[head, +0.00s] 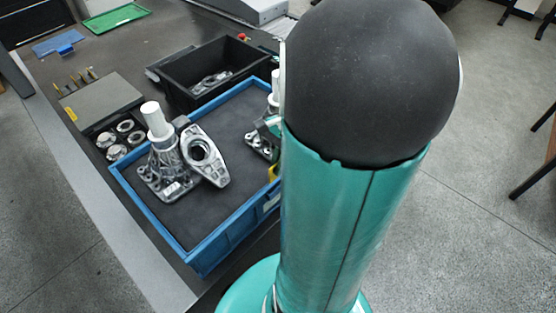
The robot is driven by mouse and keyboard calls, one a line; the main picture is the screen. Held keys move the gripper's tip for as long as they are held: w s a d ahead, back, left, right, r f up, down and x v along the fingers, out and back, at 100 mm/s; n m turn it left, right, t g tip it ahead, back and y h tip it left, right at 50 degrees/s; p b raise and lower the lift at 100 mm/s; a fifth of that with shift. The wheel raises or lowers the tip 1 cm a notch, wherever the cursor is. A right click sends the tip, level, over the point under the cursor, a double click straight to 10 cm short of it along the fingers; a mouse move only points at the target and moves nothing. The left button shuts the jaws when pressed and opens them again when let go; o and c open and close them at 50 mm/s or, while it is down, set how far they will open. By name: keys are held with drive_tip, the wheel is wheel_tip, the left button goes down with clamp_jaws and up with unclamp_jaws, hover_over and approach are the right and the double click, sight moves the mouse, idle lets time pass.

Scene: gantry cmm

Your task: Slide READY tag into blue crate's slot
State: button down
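The blue crate (200,250) stands on the dark table, with a dark floor inside. Its right side is partly hidden behind my teal arm. A small pale patch (271,202) shows on its right outer wall beside my arm; I cannot tell whether it is a slot or a label. A small yellow piece (273,172) peeks out at the arm's edge above that wall; I cannot tell whether it is the READY tag. I see no readable tag. My gripper is not clearly visible; my arm hides the area beyond it.
A metal casting with a white cylinder (158,150) and a flat metal housing (206,157) are in the crate. Another casting (262,143) is partly hidden. A black bin (210,75), grey box (101,102) and green tray (116,17) lie beyond. Open floor is at right.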

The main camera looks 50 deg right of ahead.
drive_tip(key=shift+f, duration=0.15)
drive_tip(key=shift+f, duration=0.85)
drive_tip(key=shift+f, duration=1.9)
idle(1.4)
drive_tip(key=c, duration=1.6)
unclamp_jaws()
drive_tip(key=shift+o, duration=0.2)
drive_tip(key=shift+w, duration=0.1)
drive_tip(key=shift+c, duration=0.4)
drive_tip(key=shift+r, duration=0.1)
